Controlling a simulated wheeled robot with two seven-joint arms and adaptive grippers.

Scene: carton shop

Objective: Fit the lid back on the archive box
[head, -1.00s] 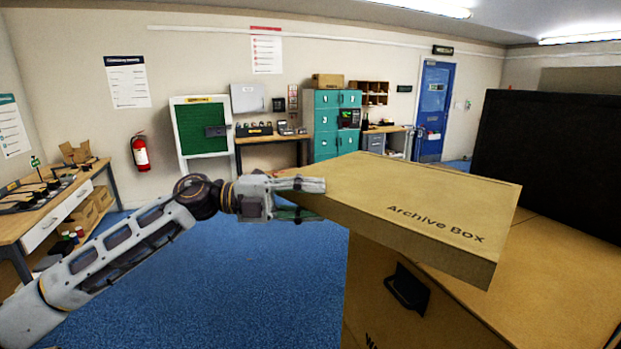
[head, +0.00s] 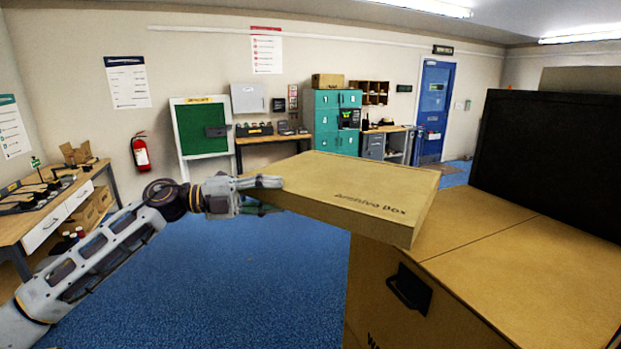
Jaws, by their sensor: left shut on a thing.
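The lid (head: 345,180), a shallow tan cardboard cover marked "Archive Box" on its top near the right edge, is in the middle of the head view, held up in the air and roughly level. My left gripper (head: 264,194) is shut on its left edge, one finger above and one below. The lid's right end overlaps the near left corner of a large tan carton (head: 520,265) in the picture; whether they touch I cannot tell. No open box that is clearly the archive box shows. My right gripper is out of view.
The large carton has a dark handle hole (head: 409,289) and a seamed top. A black panel (head: 550,145) stands at its back. A workbench (head: 40,228) is at the far left. The blue floor (head: 240,290) between is clear.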

